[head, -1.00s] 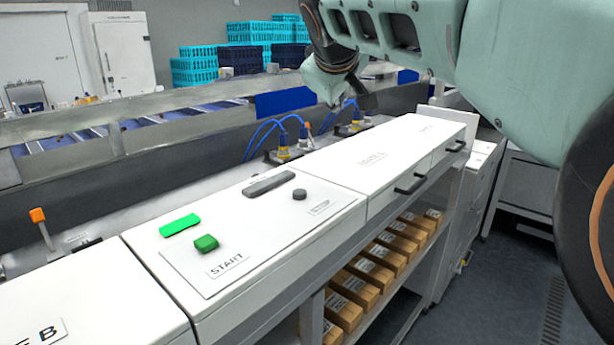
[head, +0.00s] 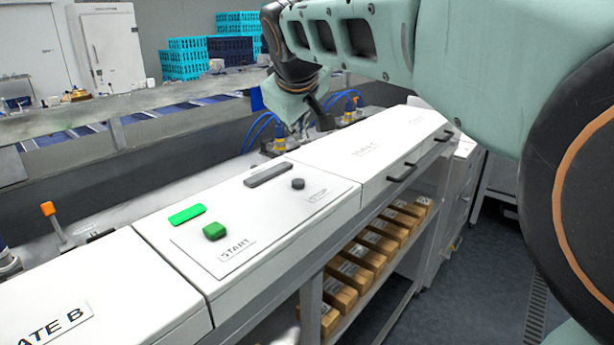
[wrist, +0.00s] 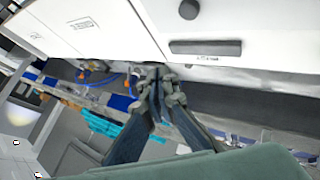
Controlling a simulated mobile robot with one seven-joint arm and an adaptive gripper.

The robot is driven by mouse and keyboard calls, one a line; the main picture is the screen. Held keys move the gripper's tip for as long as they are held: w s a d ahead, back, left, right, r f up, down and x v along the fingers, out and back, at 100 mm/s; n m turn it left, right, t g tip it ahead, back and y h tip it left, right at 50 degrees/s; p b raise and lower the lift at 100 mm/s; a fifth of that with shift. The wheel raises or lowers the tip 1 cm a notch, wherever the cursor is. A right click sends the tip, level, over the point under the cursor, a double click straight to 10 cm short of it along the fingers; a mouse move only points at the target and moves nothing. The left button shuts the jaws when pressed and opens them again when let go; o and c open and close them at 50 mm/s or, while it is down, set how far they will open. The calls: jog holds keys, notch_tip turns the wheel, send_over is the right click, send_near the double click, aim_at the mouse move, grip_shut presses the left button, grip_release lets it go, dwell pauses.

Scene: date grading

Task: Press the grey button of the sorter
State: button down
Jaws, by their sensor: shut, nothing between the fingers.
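The grey button (head: 298,184) is a small, round, dark grey knob on the white panel in the head view, next to a label. The wrist view shows it at the top edge (wrist: 189,9). A green START button (head: 215,231) sits nearer on the same panel, with a flat green bar (head: 187,214) beside it. A dark grey bar (head: 268,175) lies behind the grey button. My gripper (wrist: 157,80) is shut and empty in the wrist view, apart from the button. In the head view its dark end (head: 321,117) is above and beyond the panel.
The conveyor's metal rail (head: 60,165) runs behind the white sorter housing. Blue cables and fittings (head: 279,145) stand behind the panel, near my gripper. Drawer handles (head: 402,173) stick out at the front, above a shelf of cardboard boxes (head: 365,257). The panel top around the button is clear.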

aim_at(298, 182)
jog(key=shift+f+b, duration=3.05)
jog(key=shift+f, duration=0.95)
jog(key=shift+f+b, duration=0.35)
jog(key=shift+f, duration=0.1)
jog(key=shift+f+b, duration=0.4)
jog(key=shift+f, duration=0.1)
jog(key=shift+r, duration=0.15)
jog(key=shift+r+p, duration=0.75)
jog(key=shift+r, duration=0.05)
notch_tip(298, 182, up, 5)
jog(key=p, duration=0.4)
